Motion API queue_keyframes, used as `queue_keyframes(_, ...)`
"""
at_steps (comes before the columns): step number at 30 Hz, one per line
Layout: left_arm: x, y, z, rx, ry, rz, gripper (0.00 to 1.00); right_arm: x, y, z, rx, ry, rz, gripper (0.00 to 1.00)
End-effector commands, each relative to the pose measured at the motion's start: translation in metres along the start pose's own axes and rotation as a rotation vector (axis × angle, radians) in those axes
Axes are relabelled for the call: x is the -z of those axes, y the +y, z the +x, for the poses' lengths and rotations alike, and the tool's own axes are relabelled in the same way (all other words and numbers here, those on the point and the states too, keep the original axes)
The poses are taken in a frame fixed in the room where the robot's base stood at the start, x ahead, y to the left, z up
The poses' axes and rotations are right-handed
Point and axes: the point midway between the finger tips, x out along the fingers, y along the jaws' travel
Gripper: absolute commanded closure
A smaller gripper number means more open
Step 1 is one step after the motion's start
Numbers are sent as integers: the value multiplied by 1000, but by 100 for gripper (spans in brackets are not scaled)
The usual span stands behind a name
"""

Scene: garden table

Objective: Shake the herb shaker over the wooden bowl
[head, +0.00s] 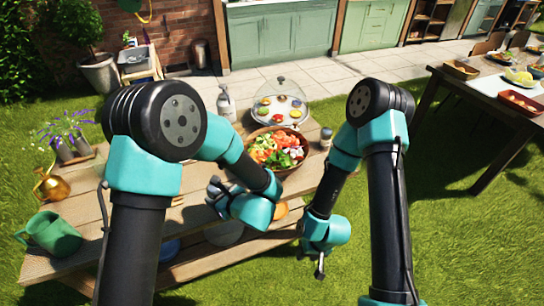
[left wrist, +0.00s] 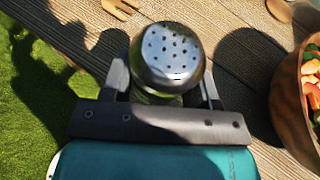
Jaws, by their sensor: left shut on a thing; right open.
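The herb shaker (left wrist: 168,58), with a shiny perforated metal cap, is between the fingers of my left gripper (left wrist: 165,92) in the left wrist view. Its cap faces the camera, and its body is mostly hidden. My left gripper (head: 216,190) is shut on it over the table, left of the wooden bowl. The wooden bowl (head: 291,171) holds chopped salad and stands on the table; its edge also shows at the right of the left wrist view (left wrist: 285,98), apart from the shaker. My right gripper (head: 320,268) is open and empty, by the table's front edge.
A dome-covered plate (head: 281,108) stands behind the bowl. A small dark-lidded jar (head: 326,137) is right of it, and a pump bottle (head: 226,104) is behind left. A green watering can (head: 50,235) and a brass can (head: 50,186) are at the left. A wooden fork (left wrist: 120,8) lies on the table.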

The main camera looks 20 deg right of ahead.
Motion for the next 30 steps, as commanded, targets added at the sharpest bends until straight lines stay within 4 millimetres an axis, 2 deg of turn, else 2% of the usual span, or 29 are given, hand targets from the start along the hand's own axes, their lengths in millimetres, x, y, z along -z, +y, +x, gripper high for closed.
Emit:
queue_keyframes(9,-1,0,1,0,0,1,72,0,0,0,0,0,0,57)
queue_keyframes(14,-10,4,12,5,-1,35,72,0,0,0,0,0,0,57)
queue_keyframes(20,-42,23,52,27,-8,174,72,0,0,0,0,0,0,57)
queue_keyframes(24,-72,46,86,53,-25,324,72,0,0,0,0,0,0,57)
queue_keyframes(27,-90,60,105,79,-47,439,72,0,0,0,0,0,0,57)
queue_keyframes(30,-104,63,117,113,-77,551,72,0,0,0,0,0,0,57)
